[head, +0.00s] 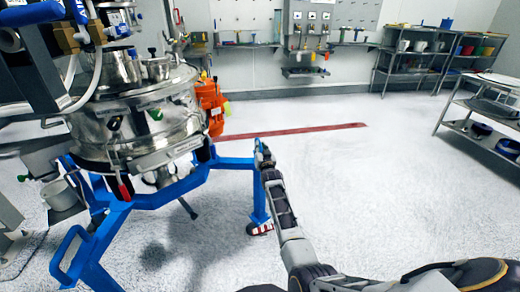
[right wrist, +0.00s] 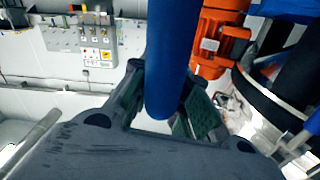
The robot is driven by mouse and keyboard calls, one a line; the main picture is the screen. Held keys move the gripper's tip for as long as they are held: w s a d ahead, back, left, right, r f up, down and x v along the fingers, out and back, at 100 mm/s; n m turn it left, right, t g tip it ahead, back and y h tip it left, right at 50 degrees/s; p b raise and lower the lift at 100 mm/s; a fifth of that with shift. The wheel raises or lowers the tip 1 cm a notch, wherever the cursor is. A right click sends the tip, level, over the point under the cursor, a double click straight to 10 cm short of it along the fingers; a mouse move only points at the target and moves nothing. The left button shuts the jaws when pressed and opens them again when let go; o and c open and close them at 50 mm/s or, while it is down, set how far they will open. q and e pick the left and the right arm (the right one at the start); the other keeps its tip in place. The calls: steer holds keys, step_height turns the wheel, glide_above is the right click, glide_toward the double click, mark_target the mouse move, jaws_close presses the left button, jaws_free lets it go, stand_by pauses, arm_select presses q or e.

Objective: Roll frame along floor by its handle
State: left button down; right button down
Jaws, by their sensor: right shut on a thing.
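The blue frame (head: 145,198) stands on the floor at the left in the head view and bears the shiny steel sifter (head: 140,120). A caster (head: 260,229) is at the foot of its right leg. A blue loop handle (head: 72,250) shows at the frame's lower left. My right gripper (head: 264,152) is at the top of the right leg. In the right wrist view a round blue bar (right wrist: 173,60) of the frame passes between its green-padded fingers, which are shut on it. The grip is small and partly hidden in the head view. My left gripper is out of view.
An orange motor (head: 212,105) sits behind the sifter. A red strip (head: 292,131) lies across the floor. Shelving (head: 440,55) and a steel table (head: 485,120) stand at the right. The pale floor (head: 385,190) in the middle and right is clear.

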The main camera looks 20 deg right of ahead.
steer(key=shift+a+f, duration=0.3)
steer(key=shift+f, duration=0.15)
steer(key=c, duration=1.4)
jaws_free()
steer(key=shift+a, duration=0.1)
steer(key=shift+o, duration=0.4)
steer(key=shift+r, duration=0.25)
steer(key=shift+w+r, duration=0.1)
steer(key=shift+r, duration=0.5)
steer(key=r, duration=0.9)
steer(key=shift+d+r, duration=0.1)
steer(key=shift+d, duration=0.3)
